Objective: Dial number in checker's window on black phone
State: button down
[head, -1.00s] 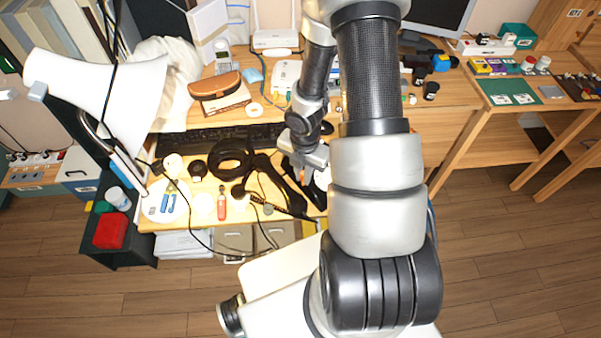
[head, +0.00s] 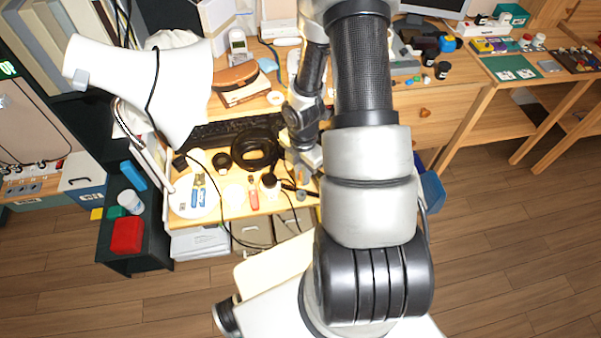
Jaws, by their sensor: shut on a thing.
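My gripper (head: 304,168) hangs over the right part of the lamp-lit desk (head: 232,206), at the lower end of my arm. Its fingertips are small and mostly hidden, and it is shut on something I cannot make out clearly. Dark parts show just below it. I cannot pick out the black phone for sure.
A large white lamp (head: 150,88) leans over the desk's left side. A black ring-shaped item (head: 256,148), a keyboard (head: 215,132), a brown case (head: 237,77) and a white plate (head: 193,199) crowd the desk. A dark shelf with a red box (head: 127,235) stands left. Floor is open at lower right.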

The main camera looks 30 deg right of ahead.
jog(key=shift+a+f, duration=0.25)
jog(key=shift+f+b, duration=1.55)
jog(key=shift+b, duration=0.05)
jog(key=shift+f+b, duration=0.85)
jog(key=shift+f, duration=0.45)
dwell(0.6)
jog(key=c, duration=1.7)
grip_release()
jog(key=shift+r, duration=0.1)
notch_tip(320, 180, up, 17)
jog(key=p, duration=0.5)
jog(key=shift+r+p, duration=0.15)
jog(key=shift+p, duration=0.15)
